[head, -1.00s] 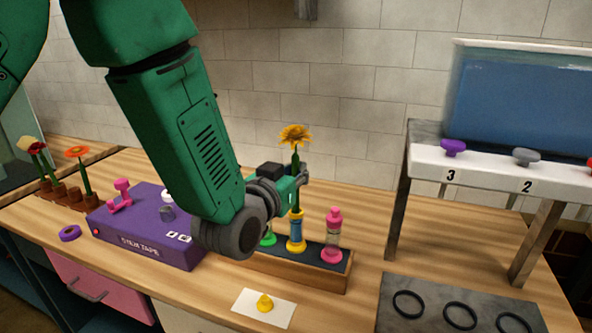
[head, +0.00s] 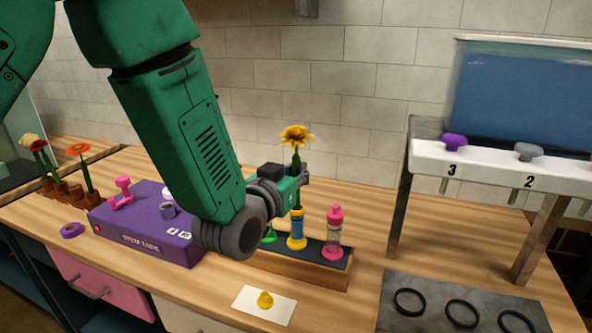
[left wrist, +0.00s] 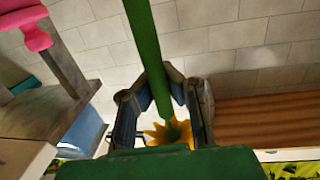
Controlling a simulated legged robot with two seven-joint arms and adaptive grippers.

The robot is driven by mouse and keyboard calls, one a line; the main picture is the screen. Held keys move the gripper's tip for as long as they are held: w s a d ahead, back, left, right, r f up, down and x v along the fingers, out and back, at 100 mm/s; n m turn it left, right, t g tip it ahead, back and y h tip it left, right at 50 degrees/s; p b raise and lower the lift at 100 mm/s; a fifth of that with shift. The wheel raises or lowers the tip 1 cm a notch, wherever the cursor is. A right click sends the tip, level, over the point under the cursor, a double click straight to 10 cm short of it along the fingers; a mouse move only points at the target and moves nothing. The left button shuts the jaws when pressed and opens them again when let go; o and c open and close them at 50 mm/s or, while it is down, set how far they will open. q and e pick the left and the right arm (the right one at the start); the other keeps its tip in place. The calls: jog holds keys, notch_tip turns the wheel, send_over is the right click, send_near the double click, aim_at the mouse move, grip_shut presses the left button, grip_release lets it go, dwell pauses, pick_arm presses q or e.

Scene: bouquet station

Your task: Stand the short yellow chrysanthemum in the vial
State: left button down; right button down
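The yellow chrysanthemum (head: 296,134) stands upright, its green stem running down to the vial with yellow collar and foot and blue middle (head: 297,229). The stem's lower end meets the vial's mouth; how far it goes inside cannot be told. My left gripper (head: 302,177) is at the stem, between bloom and vial. In the left wrist view its fingers (left wrist: 160,84) close in on both sides of the green stem (left wrist: 150,50), with the yellow bloom (left wrist: 170,133) behind. My right gripper is not in view.
The wooden rack (head: 310,271) also holds a pink vial (head: 333,235) on the right and a green one (head: 269,236) on the left. A purple stem tape box (head: 145,224), a yellow piece (head: 265,300) on a white card and a stand with numbered knobs (head: 480,160) are around it.

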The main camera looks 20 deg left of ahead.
pick_arm(q)
jog(key=shift+a+f, duration=0.1)
jog(key=shift+f, duration=0.35)
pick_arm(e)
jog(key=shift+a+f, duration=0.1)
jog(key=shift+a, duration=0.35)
pick_arm(q)
jog(key=shift+d, duration=0.2)
jog(key=shift+d, duration=0.25)
jog(key=c, duration=1.6)
grip_release()
jog(key=shift+d, duration=0.1)
jog(key=shift+c, duration=0.2)
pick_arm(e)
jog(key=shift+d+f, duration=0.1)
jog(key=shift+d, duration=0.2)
pick_arm(q)
jog(key=o, duration=0.5)
jog(key=shift+a, duration=0.25)
jog(key=shift+o, duration=0.2)
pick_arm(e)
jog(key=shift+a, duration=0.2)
pick_arm(q)
jog(key=shift+d, duration=0.1)
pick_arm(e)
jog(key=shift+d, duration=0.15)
